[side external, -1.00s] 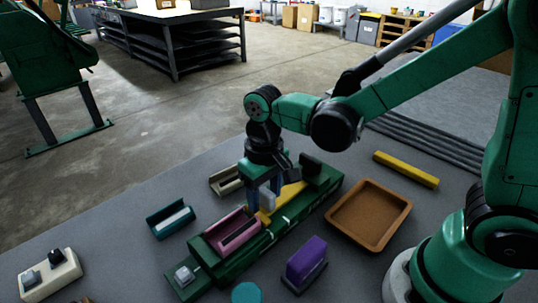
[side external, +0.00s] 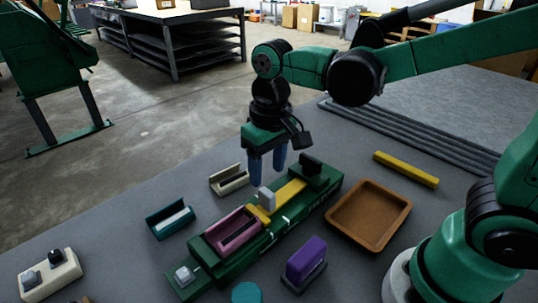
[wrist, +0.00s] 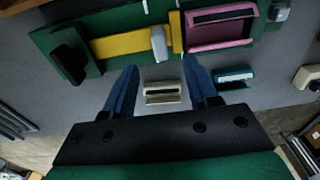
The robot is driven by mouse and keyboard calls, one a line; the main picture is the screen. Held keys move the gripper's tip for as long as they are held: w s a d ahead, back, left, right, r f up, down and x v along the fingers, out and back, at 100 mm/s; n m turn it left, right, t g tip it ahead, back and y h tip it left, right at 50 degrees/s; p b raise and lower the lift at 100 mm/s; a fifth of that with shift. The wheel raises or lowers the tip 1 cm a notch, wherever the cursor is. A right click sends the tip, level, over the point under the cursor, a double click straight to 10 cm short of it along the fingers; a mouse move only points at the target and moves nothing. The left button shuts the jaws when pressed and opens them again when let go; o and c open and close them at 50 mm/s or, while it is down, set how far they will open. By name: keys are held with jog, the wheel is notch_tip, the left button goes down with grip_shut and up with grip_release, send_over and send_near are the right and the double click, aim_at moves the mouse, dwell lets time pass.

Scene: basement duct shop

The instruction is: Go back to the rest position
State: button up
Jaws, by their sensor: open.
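My gripper (side external: 267,165) is open and empty, with two blue fingers pointing down. It hangs above and behind the green fixture (side external: 205,284), apart from it. In the wrist view my gripper (wrist: 160,75) shows its fingers spread, with nothing between them but a cream holder (wrist: 162,93) lying on the table below. The fixture carries a pink tray (side external: 216,246), a yellow bar (side external: 291,190), a grey upright handle (side external: 266,198) and a dark block (side external: 311,165).
On the table are a teal holder (side external: 158,225), a purple block (side external: 306,259), an empty-looking brown tray (side external: 335,225), a loose yellow bar (side external: 406,169) and a beige switch box (side external: 70,270). Dark ridged strips (side external: 430,140) run along the back right. The space above the fixture is clear.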

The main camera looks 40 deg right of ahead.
jog(key=s+d+r+t, duration=0.1)
jog(key=s+d+t, duration=0.1)
jog(key=d+t, duration=0.4)
jog(key=shift+s+d+r+t, duration=0.3)
jog(key=shift+s+d+r, duration=0.05)
jog(key=shift+r, duration=0.05)
dwell(1.0)
